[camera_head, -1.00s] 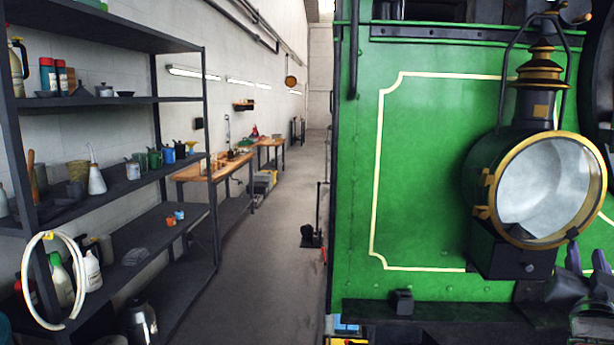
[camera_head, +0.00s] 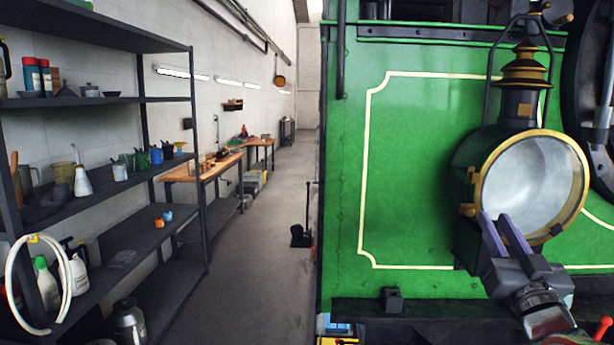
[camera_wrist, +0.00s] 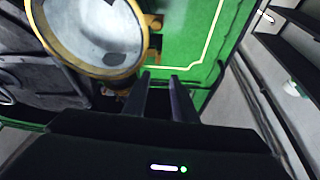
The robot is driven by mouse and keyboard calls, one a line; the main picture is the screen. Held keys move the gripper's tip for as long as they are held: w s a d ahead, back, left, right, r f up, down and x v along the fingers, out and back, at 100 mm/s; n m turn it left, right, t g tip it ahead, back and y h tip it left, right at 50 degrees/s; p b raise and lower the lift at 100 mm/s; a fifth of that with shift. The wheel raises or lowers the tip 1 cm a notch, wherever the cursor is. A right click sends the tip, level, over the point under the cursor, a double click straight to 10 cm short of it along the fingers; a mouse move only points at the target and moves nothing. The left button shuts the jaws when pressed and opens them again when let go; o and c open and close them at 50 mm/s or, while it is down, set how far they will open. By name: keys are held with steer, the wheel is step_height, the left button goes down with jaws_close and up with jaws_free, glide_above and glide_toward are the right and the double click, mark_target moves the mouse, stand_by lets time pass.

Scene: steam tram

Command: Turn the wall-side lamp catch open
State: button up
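The round lamp (camera_head: 538,175) has a black body, a brass rim and a pale glass, and stands against the green tram front. Brass fittings (camera_head: 468,190) stick out on the rim's left, wall-facing side; I cannot tell which is the catch or its exact turn. My gripper (camera_head: 494,216) is before the lamp's lower left edge, with purple-lined fingers parted and nothing between them. In the wrist view the gripper (camera_wrist: 159,75) shows a green gap between its fingers. The lamp (camera_wrist: 95,30) is upper left there, with the brass fittings (camera_wrist: 153,40) just beyond the fingertips.
The green tram panel (camera_head: 430,150) fills the right, with a dark ledge (camera_head: 420,308) below. A dark shelf rack (camera_head: 195,150) with cans and bottles stands at left. Wooden benches (camera_head: 205,170) line the wall. The aisle floor (camera_head: 260,260) between is mostly clear.

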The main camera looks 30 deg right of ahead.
mark_target(469, 174)
steer(key=x, duration=1.3)
steer(key=shift+w+d+r, duration=0.1)
steer(key=shift+w+r, duration=0.05)
steer(key=shift+c, duration=0.5)
jaws_close()
